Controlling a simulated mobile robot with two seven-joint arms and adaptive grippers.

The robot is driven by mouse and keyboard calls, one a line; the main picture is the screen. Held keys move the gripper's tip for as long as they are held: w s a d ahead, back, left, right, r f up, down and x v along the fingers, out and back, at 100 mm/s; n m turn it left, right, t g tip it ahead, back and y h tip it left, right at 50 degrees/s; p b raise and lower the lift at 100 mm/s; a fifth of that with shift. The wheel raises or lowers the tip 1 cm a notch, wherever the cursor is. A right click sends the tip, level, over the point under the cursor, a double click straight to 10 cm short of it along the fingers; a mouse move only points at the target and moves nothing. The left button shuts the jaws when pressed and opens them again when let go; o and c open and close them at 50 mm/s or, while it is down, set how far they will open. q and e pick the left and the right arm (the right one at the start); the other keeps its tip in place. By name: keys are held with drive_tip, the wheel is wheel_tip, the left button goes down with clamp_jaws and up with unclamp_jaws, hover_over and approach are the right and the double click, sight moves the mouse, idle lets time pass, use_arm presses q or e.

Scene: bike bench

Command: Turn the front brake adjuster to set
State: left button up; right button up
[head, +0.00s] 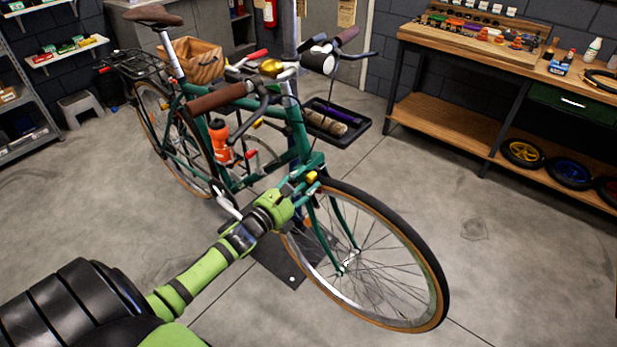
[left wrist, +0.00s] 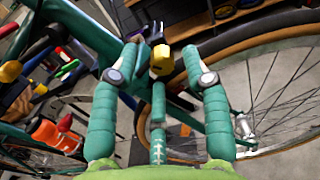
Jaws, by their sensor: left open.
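A teal bike (head: 300,140) is held up on a stand, with its front wheel toward me. A small yellow knob (head: 311,177) sits at the front brake area by the fork crown; I take it to be the brake adjuster. My left gripper (head: 300,187) reaches in from the left, close to this knob. In the left wrist view, the left gripper (left wrist: 160,72) is open, with one finger on each side of the yellow knob (left wrist: 162,60). I see gaps beside the knob, but contact is hard to judge. My right gripper is not in view.
The spoked front wheel (head: 440,270) is right of my gripper. The brown-gripped handlebar (head: 217,98) and a black tray (head: 345,132) are above and behind it. A wooden workbench (head: 450,48) stands back right. The floor at right is clear.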

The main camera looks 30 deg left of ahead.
use_arm(q)
drive_tip(key=shift+w+d, duration=0.15)
drive_tip(key=shift+w, duration=0.75)
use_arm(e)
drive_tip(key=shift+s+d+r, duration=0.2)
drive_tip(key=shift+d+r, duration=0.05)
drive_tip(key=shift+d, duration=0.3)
use_arm(q)
drive_tip(key=shift+c, duration=0.4)
clamp_jaws()
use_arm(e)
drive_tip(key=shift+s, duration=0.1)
